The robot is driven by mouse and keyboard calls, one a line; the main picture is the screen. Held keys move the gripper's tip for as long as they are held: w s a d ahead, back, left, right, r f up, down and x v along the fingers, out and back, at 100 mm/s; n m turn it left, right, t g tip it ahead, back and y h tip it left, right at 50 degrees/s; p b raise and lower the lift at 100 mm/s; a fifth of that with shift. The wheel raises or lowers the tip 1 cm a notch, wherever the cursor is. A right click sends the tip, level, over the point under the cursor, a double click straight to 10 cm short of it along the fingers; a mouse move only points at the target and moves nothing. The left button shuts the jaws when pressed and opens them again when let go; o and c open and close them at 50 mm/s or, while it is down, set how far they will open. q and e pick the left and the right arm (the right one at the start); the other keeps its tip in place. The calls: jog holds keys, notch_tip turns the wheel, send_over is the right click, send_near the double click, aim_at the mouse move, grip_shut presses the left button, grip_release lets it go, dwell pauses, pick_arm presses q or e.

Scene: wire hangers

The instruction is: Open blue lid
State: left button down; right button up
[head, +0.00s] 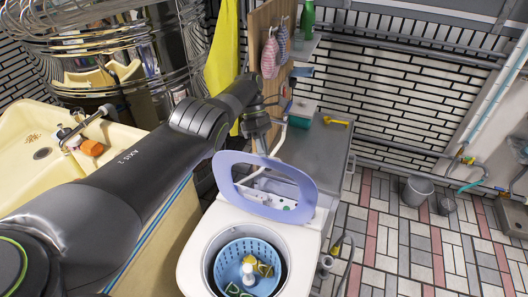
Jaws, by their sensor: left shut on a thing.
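The blue lid (237,180) is a pale blue-violet ring with a see-through middle, raised and tilted up at the back of the white washing machine (200,245). The machine's tub is uncovered, and a blue perforated basket (233,258) inside holds a white agitator and some green and yellow pieces. My left gripper (262,149) reaches over from the left and is shut on the lid's upper edge. The fingertips are small and partly hidden here. My right gripper is not in view.
A cream sink (107,137) with an orange block is at left, under large shiny metal drums. A grey counter (320,150) stands behind the machine, with a wooden board (259,45) and green bottle. Open tiled floor (400,245) lies to the right, with grey buckets.

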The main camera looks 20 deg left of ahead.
pick_arm(q)
jog(key=shift+s+f, duration=0.25)
jog(key=shift+f, duration=0.25)
jog(key=c, duration=1.8)
grip_release()
jog(key=o, duration=0.3)
jog(key=shift+w, duration=0.45)
jog(key=shift+o, duration=0.2)
jog(key=shift+s+r, duration=0.15)
jog(key=shift+r, duration=0.1)
notch_tip(320, 180, up, 10)
jog(key=p, duration=1)
jog(key=shift+p, duration=0.35)
